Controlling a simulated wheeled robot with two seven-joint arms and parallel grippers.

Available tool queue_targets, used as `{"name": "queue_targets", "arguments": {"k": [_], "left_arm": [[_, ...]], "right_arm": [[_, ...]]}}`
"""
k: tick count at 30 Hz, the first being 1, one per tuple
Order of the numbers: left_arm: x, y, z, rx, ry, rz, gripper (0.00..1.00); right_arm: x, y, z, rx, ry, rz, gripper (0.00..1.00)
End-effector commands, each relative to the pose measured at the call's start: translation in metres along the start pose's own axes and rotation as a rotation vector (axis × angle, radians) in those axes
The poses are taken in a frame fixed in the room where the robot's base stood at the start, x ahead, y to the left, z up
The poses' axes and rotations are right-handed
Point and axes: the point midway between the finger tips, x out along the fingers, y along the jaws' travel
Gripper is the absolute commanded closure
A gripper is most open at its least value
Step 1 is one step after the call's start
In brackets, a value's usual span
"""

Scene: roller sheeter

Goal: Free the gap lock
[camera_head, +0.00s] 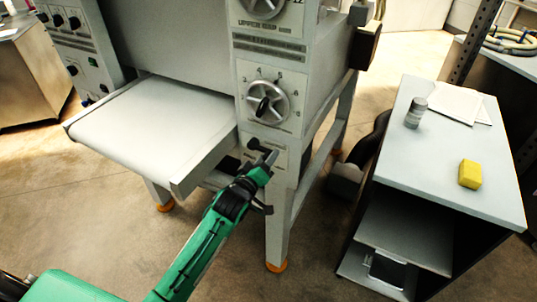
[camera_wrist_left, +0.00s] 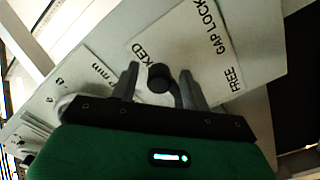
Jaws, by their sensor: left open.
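The gap lock plate on the roller sheeter shows in the left wrist view (camera_wrist_left: 183,36), lettered "GAP LOCK", "FREE" and a partly hidden word ending in "KED". A dark round knob (camera_wrist_left: 160,78) stands out from it. My left gripper (camera_wrist_left: 159,70) is open, with one finger on each side of the knob; I cannot tell whether either touches it. In the head view my left gripper (camera_head: 271,158) is at the lower front panel, below the handwheel (camera_head: 268,102), beside a black knob (camera_head: 254,144). My right gripper is not in view.
The sheeter's flat bed (camera_head: 150,118) juts out left of my left arm. A grey side table (camera_head: 440,150) at the right carries a yellow block (camera_head: 470,174), a small grey jar (camera_head: 415,112) and papers (camera_head: 455,103).

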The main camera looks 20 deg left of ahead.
Motion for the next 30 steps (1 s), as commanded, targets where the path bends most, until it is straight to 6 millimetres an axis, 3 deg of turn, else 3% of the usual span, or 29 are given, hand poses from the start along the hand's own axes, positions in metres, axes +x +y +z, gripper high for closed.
{"name": "queue_targets", "arguments": {"k": [6,14,15,22,30], "left_arm": [[0.014,0.000,-0.001,0.002,0.001,0.001,0.54],[0.015,0.000,0.000,0.002,0.001,0.000,0.54],[0.015,0.000,0.000,0.002,0.001,0.000,0.56],[0.015,0.001,-0.001,0.002,0.001,0.002,1.00],[0.015,0.001,-0.001,0.017,0.003,0.004,1.00]], "right_arm": [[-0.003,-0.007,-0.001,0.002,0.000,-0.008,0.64],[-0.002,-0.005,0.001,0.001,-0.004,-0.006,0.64],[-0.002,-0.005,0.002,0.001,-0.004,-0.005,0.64],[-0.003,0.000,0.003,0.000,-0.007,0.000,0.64],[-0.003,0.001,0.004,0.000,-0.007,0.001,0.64]]}}
